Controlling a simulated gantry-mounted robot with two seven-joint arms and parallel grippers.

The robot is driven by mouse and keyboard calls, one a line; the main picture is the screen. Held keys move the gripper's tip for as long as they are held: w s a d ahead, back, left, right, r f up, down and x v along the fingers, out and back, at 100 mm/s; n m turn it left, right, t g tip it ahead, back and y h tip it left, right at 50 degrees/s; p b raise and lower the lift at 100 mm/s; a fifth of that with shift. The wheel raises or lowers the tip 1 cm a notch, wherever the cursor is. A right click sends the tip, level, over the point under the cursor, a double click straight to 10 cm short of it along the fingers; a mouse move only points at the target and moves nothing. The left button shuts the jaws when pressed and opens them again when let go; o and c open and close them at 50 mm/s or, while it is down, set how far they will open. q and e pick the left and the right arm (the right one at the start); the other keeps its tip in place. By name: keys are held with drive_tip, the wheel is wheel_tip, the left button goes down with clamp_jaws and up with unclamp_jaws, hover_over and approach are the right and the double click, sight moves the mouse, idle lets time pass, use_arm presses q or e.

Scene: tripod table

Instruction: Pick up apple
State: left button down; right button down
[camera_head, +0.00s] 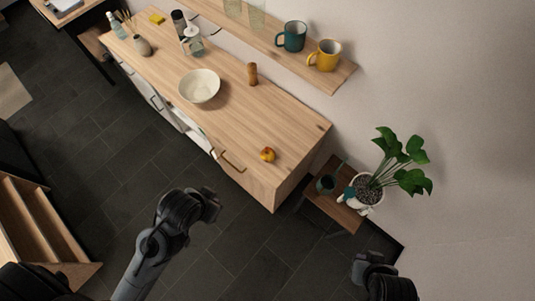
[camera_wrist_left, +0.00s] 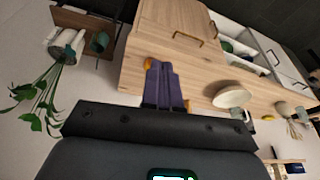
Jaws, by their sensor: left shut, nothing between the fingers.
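The apple (camera_head: 267,154), red and yellow, sits on the wooden counter (camera_head: 285,125) near its front right corner. In the left wrist view an orange patch beside the fingertips looks like the apple (camera_wrist_left: 148,64), partly covered by them. My left gripper (camera_wrist_left: 160,68) has purple fingers, shut with nothing between them, pointing toward the counter. In the head view my left arm is over the floor, in front of and apart from the counter. Its fingers cannot be made out there. Only a dark part of my right arm shows at bottom right; its gripper is out of view.
A white bowl (camera_head: 200,86) and a brown wooden mill (camera_head: 252,73) stand on the counter. A shelf behind holds a teal mug (camera_head: 292,36) and a yellow mug (camera_head: 325,55). A potted plant (camera_head: 369,190) stands on a low stand at right. The counter around the apple is clear.

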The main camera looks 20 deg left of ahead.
use_arm(q)
drive_tip(key=shift+c, duration=1.6)
unclamp_jaws()
drive_tip(key=shift+a, duration=0.15)
